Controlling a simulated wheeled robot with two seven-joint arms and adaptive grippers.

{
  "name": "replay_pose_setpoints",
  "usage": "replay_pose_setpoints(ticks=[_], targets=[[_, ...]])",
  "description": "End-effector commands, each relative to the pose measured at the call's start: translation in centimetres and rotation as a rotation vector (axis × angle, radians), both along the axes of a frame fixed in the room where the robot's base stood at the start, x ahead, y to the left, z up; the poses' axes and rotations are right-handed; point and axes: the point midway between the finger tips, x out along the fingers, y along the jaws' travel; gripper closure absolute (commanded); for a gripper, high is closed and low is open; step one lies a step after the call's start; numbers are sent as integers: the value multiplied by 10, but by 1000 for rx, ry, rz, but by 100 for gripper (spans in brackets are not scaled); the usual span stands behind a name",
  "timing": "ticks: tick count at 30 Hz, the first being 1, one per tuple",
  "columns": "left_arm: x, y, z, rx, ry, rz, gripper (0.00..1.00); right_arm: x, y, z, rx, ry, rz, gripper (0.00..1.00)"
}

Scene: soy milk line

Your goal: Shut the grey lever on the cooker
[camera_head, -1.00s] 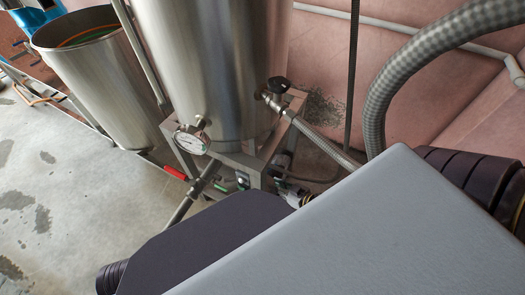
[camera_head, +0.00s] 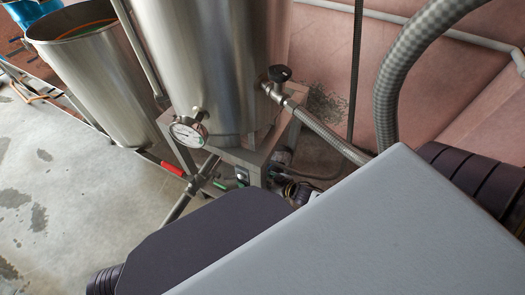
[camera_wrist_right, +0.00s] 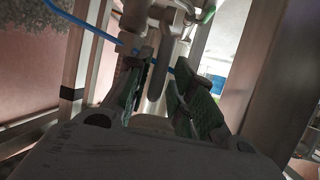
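The cooker (camera_head: 205,65) is a tall steel cylinder on a square metal frame, with a round gauge low on its front. In the right wrist view a grey lever (camera_wrist_right: 157,78) hangs down from a valve fitting. My right gripper (camera_wrist_right: 157,98) is open, with its two dark green-padded fingers on either side of the lever. I cannot tell whether either finger touches it. In the head view my right gripper (camera_head: 299,193) shows only in part beside the cooker's frame, and the grey lever cannot be made out. My left gripper is out of view.
A red-handled valve (camera_head: 172,168) and a green handle (camera_head: 220,185) are on pipes below the cooker. A steel tank (camera_head: 88,80) stands to the left. A thick grey hose (camera_head: 390,90) curves at right. Frame posts (camera_wrist_right: 278,80) flank my right gripper closely.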

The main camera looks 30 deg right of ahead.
Motion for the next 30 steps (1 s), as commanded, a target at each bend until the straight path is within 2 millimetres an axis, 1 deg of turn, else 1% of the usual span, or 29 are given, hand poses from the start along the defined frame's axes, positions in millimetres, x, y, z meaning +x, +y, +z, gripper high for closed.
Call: replay_pose_setpoints(ticks=[1, 3, 12, 13, 14, 18, 30], targets=[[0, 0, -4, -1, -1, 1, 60, 2, 1, -1, 0, 0, 0, 76], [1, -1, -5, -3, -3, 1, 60, 3, 1, -2, 0, 0, 0, 76], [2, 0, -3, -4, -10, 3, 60, 3, 2, -1, 0, 0, 0, 76], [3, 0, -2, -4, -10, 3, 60, 3, 2, -1, 0, 0, 0, 77], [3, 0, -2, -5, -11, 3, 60, 3, 2, -1, 0, 0, 0, 81], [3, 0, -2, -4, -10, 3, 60, 3, 2, -1, 0, 0, 1, 99], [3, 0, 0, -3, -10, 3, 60, 3, 2, -1, -1, 3, 1, 100]])
